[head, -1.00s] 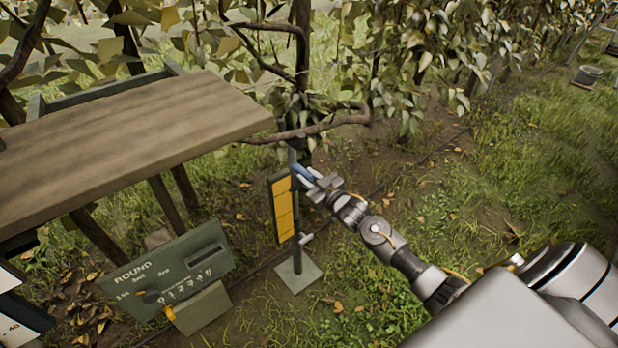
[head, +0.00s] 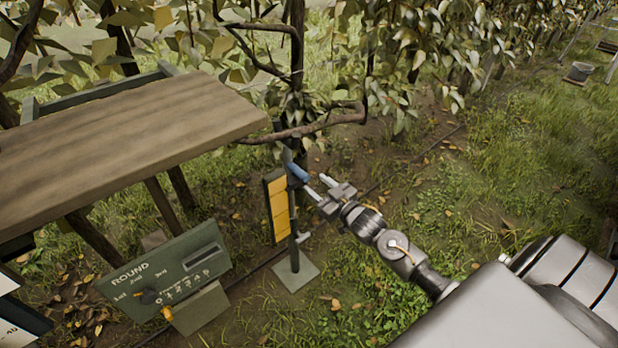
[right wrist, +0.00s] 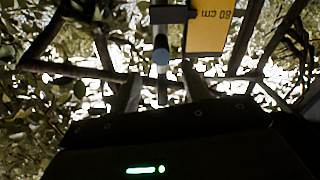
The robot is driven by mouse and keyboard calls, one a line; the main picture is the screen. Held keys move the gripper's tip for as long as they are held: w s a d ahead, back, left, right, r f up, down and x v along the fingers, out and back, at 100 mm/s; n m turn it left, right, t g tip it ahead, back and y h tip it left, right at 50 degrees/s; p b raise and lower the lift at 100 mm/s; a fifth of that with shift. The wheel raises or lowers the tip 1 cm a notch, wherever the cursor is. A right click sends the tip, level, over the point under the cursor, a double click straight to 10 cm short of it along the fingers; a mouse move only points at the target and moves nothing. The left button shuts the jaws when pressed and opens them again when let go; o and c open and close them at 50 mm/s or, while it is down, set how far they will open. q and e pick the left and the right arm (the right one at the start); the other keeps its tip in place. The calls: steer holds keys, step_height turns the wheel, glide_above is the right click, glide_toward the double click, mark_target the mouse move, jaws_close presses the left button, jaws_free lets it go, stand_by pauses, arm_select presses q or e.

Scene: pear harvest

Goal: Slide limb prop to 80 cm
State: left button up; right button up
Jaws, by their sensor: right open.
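The limb prop stands upright on a square base plate (head: 295,272) under a tree limb. Its yellow scale board (head: 280,210) has a black edge, and its blue handle (head: 297,172) sticks out near the top. In the right wrist view the scale (right wrist: 207,32) carries a label that looks like "80 cm", level with the dark bracket near the handle. My right gripper (head: 319,188) is open and empty, just right of the handle and apart from it. In the right wrist view the blue handle end (right wrist: 160,57) lies ahead, between the fingers' lines. My left gripper is out of view.
A wooden table (head: 130,140) fills the left. Below it stands a green "ROUND" panel (head: 165,280) with a knob. The tree limb (head: 320,124) crosses above the prop. Grass right of the prop is open.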

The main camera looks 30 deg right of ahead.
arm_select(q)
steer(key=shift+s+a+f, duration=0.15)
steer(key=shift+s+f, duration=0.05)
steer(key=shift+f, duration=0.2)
arm_select(e)
steer(key=shift+s+d, duration=0.15)
steer(key=shift+s, duration=0.95)
steer(key=shift+s+d, duration=0.15)
steer(key=shift+s, duration=0.9)
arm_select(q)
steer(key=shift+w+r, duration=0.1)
